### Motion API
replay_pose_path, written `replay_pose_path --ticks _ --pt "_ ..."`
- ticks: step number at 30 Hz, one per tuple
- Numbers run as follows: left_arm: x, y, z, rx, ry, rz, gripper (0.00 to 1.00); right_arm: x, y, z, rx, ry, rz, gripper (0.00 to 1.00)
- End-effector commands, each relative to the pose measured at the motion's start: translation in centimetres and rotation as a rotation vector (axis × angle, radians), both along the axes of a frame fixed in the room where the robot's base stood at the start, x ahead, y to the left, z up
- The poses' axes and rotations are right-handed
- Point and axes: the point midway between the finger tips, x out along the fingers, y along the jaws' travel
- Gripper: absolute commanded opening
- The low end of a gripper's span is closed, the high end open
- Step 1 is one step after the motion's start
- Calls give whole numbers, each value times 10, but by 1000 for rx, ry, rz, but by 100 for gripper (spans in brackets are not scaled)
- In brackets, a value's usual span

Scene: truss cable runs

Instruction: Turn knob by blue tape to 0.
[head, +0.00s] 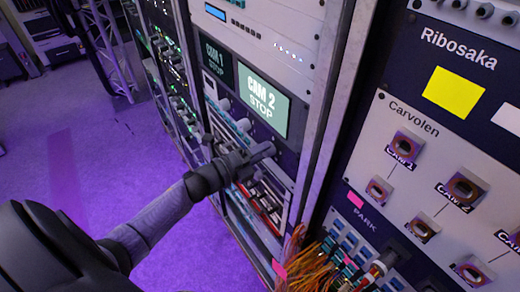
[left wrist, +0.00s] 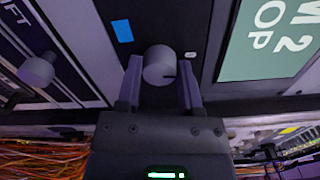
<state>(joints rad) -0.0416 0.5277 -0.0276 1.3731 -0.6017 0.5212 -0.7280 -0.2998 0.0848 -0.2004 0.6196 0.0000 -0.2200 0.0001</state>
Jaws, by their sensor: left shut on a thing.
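The grey round knob (left wrist: 158,66) sits on a dark panel beside a small blue tape piece (left wrist: 122,31), which is up and left of it in the left wrist view. A dark mark shows on the knob's face, toward its right side. A small white label (left wrist: 190,55) is to the right; its text is too small to read. My left gripper (left wrist: 160,78) has one finger on each side of the knob and is shut on it. In the head view my left gripper (head: 262,154) is at the rack below the CAM 2 screen and hides this knob. My right gripper is not in view.
The CAM 2 STOP screen (head: 263,104) is just above the gripper. Another grey knob (left wrist: 37,69) stands on the panel to the left. Loose orange cables (head: 318,262) hang at the lower rack. The Carvolen panel (head: 410,185) is at right. Purple floor is open at left.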

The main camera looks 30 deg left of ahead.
Motion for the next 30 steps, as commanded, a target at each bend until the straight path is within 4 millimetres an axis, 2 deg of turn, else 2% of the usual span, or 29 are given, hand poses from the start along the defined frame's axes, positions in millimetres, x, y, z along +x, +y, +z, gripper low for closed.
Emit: replay_pose_path --ticks 12,30 --pt "0 1 0 -197 81 2 0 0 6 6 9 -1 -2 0" --pt "0 0 -1 -241 100 1 0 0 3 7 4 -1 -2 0"
